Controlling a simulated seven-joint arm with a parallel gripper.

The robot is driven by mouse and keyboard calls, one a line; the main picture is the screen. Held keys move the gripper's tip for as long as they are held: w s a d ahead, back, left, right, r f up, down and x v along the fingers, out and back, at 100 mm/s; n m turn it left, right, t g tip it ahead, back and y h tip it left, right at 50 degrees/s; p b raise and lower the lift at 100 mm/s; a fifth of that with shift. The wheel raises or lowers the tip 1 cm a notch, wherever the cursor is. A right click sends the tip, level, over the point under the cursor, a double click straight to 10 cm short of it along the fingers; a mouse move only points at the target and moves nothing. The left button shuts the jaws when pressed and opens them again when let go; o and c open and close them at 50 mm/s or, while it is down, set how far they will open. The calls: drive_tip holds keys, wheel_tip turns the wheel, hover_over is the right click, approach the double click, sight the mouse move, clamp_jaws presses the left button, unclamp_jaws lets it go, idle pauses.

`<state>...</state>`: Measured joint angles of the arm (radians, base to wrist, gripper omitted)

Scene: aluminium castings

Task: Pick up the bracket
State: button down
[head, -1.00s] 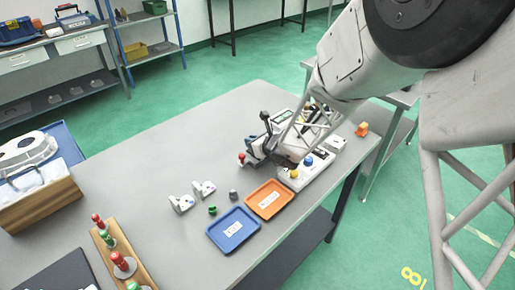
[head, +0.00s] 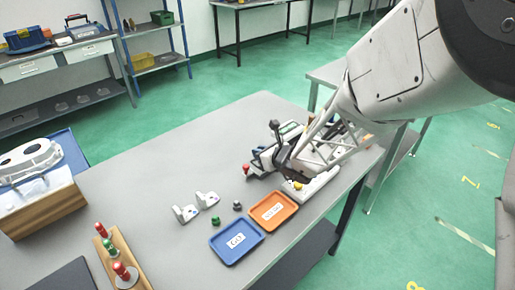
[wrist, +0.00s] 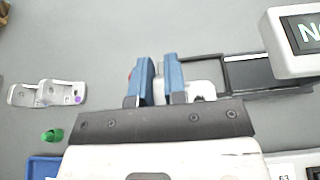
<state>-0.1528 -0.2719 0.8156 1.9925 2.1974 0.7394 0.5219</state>
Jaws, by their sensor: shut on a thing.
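In the wrist view my gripper (wrist: 159,78) has its two blue fingers close together, shut on a pale bracket (wrist: 201,90). Part of this bracket shows between the fingers and to their right, and the fingers hide the rest. In the head view my arm hides the fingertips and the held bracket beside the dark clamp fixture (head: 262,160). Two more pale brackets, one on the left (head: 185,213) and one on the right (head: 207,199), lie on the grey table. They also show at the left of the wrist view (wrist: 60,92).
A blue tray (head: 218,251) and an orange tray (head: 263,222) lie near the table's front edge. A small green part (head: 216,221) and a dark grey part (head: 237,205) lie behind them. A grey box with a lit screen (wrist: 290,62) is right of my gripper.

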drive_tip(key=s+d+r, duration=0.1)
drive_tip(key=s+d, duration=0.2)
drive_tip(key=s, duration=0.7)
drive_tip(key=shift+s, duration=0.35)
drive_tip(key=shift+s+d, duration=0.15)
drive_tip(key=s+d, duration=0.1)
drive_tip(key=s, duration=0.9)
drive_tip(key=s+d+f, duration=0.1)
drive_tip(key=s+d, duration=0.1)
drive_tip(key=s, duration=0.8)
drive_tip(key=shift+d+f, duration=0.25)
drive_tip(key=shift+d, duration=0.05)
drive_tip(key=shift+w, duration=0.1)
drive_tip(key=w+a, duration=0.1)
drive_tip(key=w, duration=0.4)
drive_tip(key=w+a+f, duration=0.1)
drive_tip(key=w+a, duration=0.1)
drive_tip(key=w, duration=0.3)
drive_tip(key=w+a, duration=0.2)
drive_tip(key=w, duration=0.3)
drive_tip(key=shift+a+f, duration=0.25)
drive_tip(key=shift+f, duration=0.05)
